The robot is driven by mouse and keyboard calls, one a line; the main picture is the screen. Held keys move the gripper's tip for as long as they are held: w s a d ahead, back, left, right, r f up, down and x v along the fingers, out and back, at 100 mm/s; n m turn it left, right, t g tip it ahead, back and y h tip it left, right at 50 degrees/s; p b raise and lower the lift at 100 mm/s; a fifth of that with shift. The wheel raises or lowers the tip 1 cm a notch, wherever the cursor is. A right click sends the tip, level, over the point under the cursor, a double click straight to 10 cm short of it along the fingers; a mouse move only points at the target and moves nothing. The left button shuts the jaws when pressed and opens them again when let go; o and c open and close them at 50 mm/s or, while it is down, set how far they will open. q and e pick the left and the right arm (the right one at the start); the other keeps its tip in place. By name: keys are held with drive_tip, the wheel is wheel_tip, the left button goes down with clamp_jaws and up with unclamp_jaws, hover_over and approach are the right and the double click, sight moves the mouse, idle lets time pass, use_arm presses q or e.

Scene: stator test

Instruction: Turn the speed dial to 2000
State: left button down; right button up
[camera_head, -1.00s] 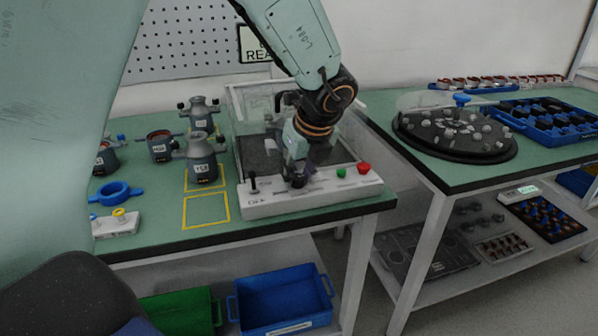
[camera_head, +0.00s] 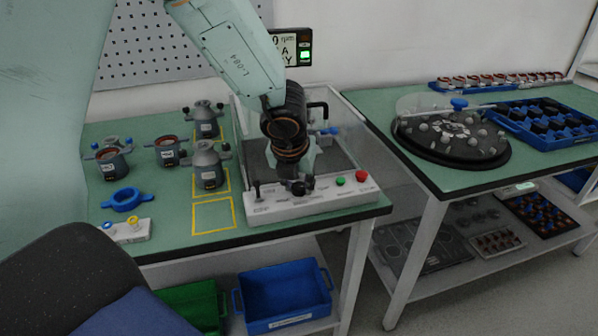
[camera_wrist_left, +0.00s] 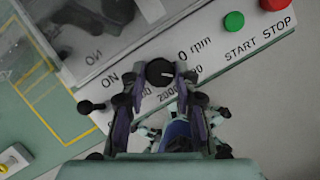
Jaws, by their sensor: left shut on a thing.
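The speed dial (camera_wrist_left: 160,72) is a round black knob with a pale pointer line, on the white control panel (camera_wrist_left: 215,42). My left gripper (camera_wrist_left: 158,82) has its two fingers on either side of the dial and is shut on it. The pointer line faces right in the wrist view, toward the upper side near the "0 rpm" print. The "2000" print shows below the dial, partly hidden by the fingers. In the head view the left gripper (camera_head: 298,186) is at the panel (camera_head: 270,208), its fingertips small and dark. My right gripper is not in view.
A black ON lever (camera_head: 257,190) stands left of the dial. Green START (camera_head: 340,181) and red STOP (camera_head: 362,175) buttons sit to the right. A clear enclosure (camera_head: 345,150) stands behind the panel. Grey stator housings (camera_head: 208,170) stand on the left.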

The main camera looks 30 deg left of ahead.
use_arm(q)
drive_tip(key=m+h+p, duration=0.1)
drive_tip(key=m+p, duration=0.2)
drive_tip(key=p, duration=0.1)
drive_tip(key=m+h+p, duration=0.1)
drive_tip(key=m+p, duration=0.2)
drive_tip(key=p, duration=0.2)
drive_tip(key=shift+a+r, duration=0.15)
drive_tip(key=shift+a, duration=0.05)
drive_tip(key=m+h+p, duration=0.1)
drive_tip(key=m+p, duration=0.2)
drive_tip(key=p, duration=0.3)
drive_tip(key=shift+a, duration=0.1)
drive_tip(key=shift+w+m+h+p, duration=0.1)
drive_tip(key=shift+m+h+p, duration=0.35)
drive_tip(key=shift+p, duration=0.4)
drive_tip(key=c, duration=1)
unclamp_jaws()
drive_tip(key=shift+f, duration=0.2)
